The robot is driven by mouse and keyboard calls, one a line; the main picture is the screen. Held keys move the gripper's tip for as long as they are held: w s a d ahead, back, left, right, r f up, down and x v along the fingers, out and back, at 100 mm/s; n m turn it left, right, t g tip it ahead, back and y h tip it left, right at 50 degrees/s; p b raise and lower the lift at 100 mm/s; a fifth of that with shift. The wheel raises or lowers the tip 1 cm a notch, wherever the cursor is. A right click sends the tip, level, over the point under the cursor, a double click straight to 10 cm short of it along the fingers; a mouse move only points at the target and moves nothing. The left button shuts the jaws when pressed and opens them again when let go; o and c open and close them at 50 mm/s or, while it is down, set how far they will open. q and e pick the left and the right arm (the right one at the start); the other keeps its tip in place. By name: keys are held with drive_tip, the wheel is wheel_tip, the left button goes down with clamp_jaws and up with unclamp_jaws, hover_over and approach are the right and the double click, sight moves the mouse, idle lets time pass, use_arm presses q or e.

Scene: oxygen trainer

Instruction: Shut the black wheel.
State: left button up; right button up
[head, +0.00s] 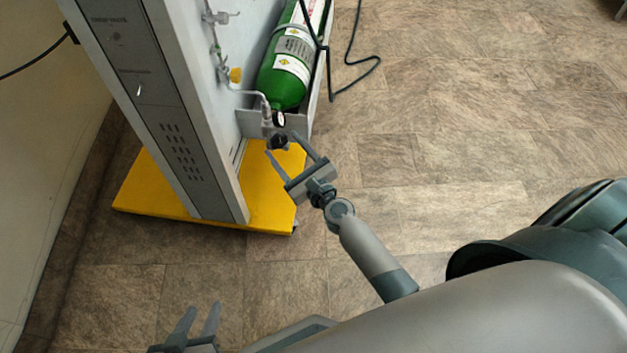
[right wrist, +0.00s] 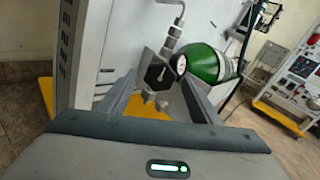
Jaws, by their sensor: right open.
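The black wheel (head: 279,141) sits at the lower end of the valve fitting below the green cylinder. In the right wrist view a dark angular knob (right wrist: 158,73), which seems to be this wheel, shows between the finger ends. My right gripper (head: 281,144) is open, with its fingertips at either side of the wheel; I cannot tell whether they touch it. My left gripper (head: 200,311) is open and empty at the bottom of the head view, well away from the wheel.
A small round gauge (head: 279,119) is close to the wheel. A yellow knob (head: 235,75) is further up.

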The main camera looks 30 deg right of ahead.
use_arm(q)
drive_tip(key=w+d+r+t+h+b, duration=0.1)
drive_tip(key=w+d+r+t+b, duration=0.1)
drive_tip(key=r, duration=0.3)
drive_tip(key=w+d+r+t+h+b, duration=0.1)
drive_tip(key=w+d+r+t, duration=0.1)
drive_tip(key=r+t, duration=0.3)
drive_tip(key=shift+w+r+m+t+b, duration=0.3)
drive_tip(key=shift+w+r+b, duration=0.1)
drive_tip(key=shift+r, duration=0.25)
use_arm(e)
drive_tip(key=s+d, duration=0.2)
drive_tip(key=s, duration=1.4)
drive_tip(key=shift+d, duration=0.1)
